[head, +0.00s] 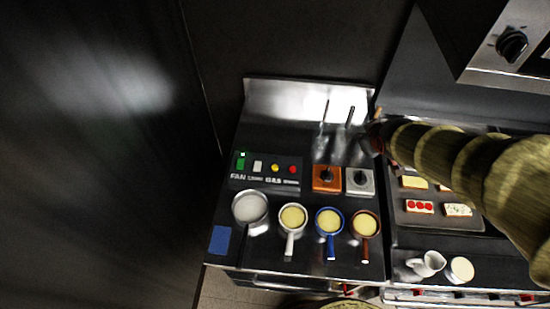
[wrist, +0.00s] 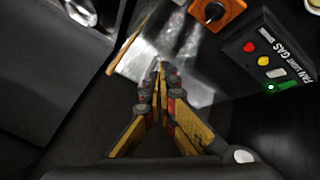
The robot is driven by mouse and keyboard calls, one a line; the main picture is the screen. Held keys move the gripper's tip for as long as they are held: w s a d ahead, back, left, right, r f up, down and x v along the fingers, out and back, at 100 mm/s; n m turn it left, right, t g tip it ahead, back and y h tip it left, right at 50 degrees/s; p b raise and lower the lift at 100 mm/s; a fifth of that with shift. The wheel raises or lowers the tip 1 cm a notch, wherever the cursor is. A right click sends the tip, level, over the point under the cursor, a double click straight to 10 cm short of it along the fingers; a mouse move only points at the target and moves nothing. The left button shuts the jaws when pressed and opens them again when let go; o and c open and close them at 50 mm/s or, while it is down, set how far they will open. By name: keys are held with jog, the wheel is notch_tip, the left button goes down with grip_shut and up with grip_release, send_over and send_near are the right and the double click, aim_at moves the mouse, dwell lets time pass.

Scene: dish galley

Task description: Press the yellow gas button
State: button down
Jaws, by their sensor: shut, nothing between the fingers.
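The yellow gas button (head: 275,168) is a small round button on a dark control panel (head: 265,181) at the back left of the counter. It sits between a white button (head: 258,166) and a red button (head: 292,169). The yellow button also shows at the upper right of the wrist view (wrist: 264,61). My gripper (wrist: 161,66) is shut and empty, its fingertips together over the shiny steel surface. It is apart from the panel, which lies to its right in the wrist view. In the head view my gripper is right of the panel, its fingertips unclear.
A green fan switch (head: 240,161) appears lit. An orange knob box (head: 326,179) and a grey knob box (head: 360,181) stand right of the panel. Several pans, including a blue one (head: 329,221), line the front. A tray (head: 437,219) of food lies right.

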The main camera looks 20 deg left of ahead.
jog(key=w+a+f+n+y+p, duration=0.2)
jog(key=a+f+n+p, duration=0.1)
jog(key=a, duration=0.5)
jog(key=n+g+y+p, duration=0.3)
jog(key=n+y+p, duration=0.1)
jog(key=n+p, duration=0.35)
send_over(274, 169)
notch_tip(274, 169, down, 10)
jog(key=f, duration=0.1)
jog(key=shift+a+r+p, duration=0.15)
jog(key=shift+r+p, duration=0.1)
jog(key=shift+p, duration=0.2)
notch_tip(274, 169, down, 8)
jog(key=b, duration=0.4)
jog(key=shift+b, duration=0.35)
jog(key=shift+f+b, duration=0.35)
jog(key=shift+f, duration=0.05)
jog(key=shift+f, duration=0.1)
jog(key=shift+f+b, duration=0.35)
jog(key=shift+b, duration=0.2)
